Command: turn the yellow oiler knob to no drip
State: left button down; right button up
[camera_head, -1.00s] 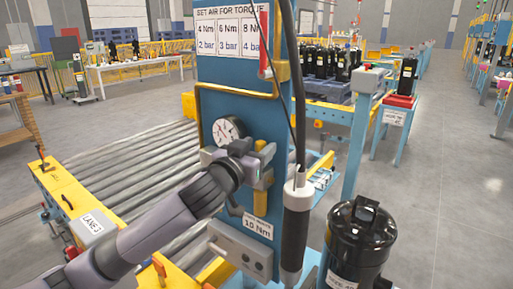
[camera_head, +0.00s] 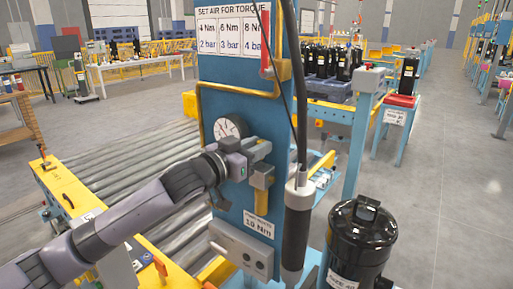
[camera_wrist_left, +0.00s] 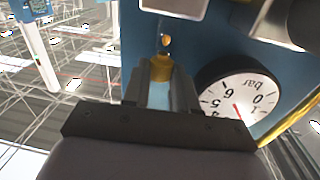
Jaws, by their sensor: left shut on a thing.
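The yellow oiler knob (camera_wrist_left: 164,68) shows in the left wrist view between the two dark fingers of my left gripper (camera_wrist_left: 160,88), which are shut on it. In the head view my left gripper (camera_head: 258,150) is at the blue panel (camera_head: 225,102), just right of the dial gauge. I cannot make out the knob there, as the gripper hides it. A grey block with a yellow lower part (camera_head: 262,200) hangs on the panel just below the gripper. My right gripper is not in view.
A pressure gauge (camera_head: 229,128) marked in bar is close beside my left gripper and also shows in the wrist view (camera_wrist_left: 240,98). A hanging tool (camera_head: 297,225) on a cable is right of the panel. A black compressor (camera_head: 361,240) stands at the lower right.

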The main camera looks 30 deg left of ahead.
pick_arm(q)
jog(key=shift+a+f+m+g+h, duration=0.1)
jog(key=shift+m+g+h, duration=0.3)
jog(key=shift+m+h, duration=0.6)
jog(key=shift+h, duration=0.4)
jog(key=c, duration=0.9)
grip_release()
jog(key=shift+a+r, duration=0.15)
jog(key=shift+r, duration=0.05)
